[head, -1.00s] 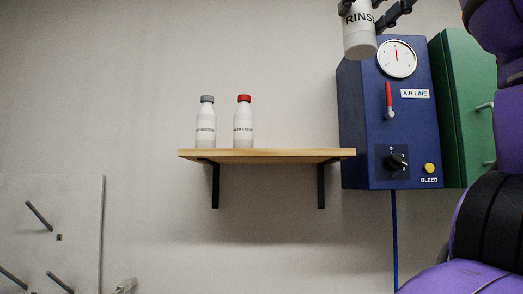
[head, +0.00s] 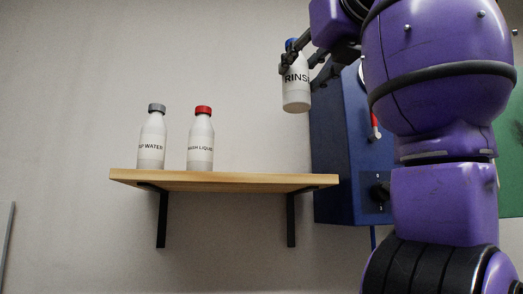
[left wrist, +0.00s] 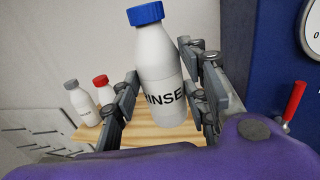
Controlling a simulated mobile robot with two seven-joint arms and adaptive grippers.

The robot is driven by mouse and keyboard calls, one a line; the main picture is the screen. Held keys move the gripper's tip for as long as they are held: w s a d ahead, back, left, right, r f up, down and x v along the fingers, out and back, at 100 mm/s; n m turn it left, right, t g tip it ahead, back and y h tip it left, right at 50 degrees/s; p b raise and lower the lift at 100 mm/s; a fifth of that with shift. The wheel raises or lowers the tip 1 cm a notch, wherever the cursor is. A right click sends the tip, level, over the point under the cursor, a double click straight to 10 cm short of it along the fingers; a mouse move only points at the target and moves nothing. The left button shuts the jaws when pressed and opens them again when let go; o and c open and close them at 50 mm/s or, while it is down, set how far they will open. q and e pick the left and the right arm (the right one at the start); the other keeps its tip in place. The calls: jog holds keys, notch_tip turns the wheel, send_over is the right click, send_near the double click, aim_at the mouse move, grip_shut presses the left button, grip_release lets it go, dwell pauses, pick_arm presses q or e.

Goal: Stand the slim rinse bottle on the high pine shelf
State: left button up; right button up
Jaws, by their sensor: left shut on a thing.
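The slim rinse bottle (head: 296,92) is white with a blue cap and black lettering. My left gripper (head: 298,66) is shut on it and holds it nearly upright in the air, above the right end of the high pine shelf (head: 240,181). In the left wrist view the rinse bottle (left wrist: 154,65) sits between the two fingers, blue cap up, with the pine shelf (left wrist: 150,137) behind and below it. The bottle's base is clear of the shelf. My right gripper is not in view.
A grey-capped bottle (head: 151,140) and a red-capped bottle (head: 201,141) stand on the shelf's left half. The shelf's right half is bare. A blue panel (head: 335,150) with a red lever (head: 374,128) is on the wall at right, partly hidden by my arm.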

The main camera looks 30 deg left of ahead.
aim_at(288, 88)
pick_arm(q)
jog(key=w+a, duration=0.1)
jog(key=w+a+f, duration=0.1)
jog(key=a, duration=0.1)
jog(key=w+a+f, duration=0.1)
jog(key=shift+a+f, duration=0.15)
jog(key=w+a+f, duration=0.1)
jog(key=f, duration=0.1)
jog(key=w+a+f, duration=0.1)
jog(key=a+f, duration=0.1)
jog(key=f, duration=0.1)
jog(key=w+a+f, duration=0.1)
jog(key=f, duration=0.2)
jog(key=shift+a, duration=0.25)
jog(key=shift+f, duration=0.55)
jog(key=shift+d, duration=0.1)
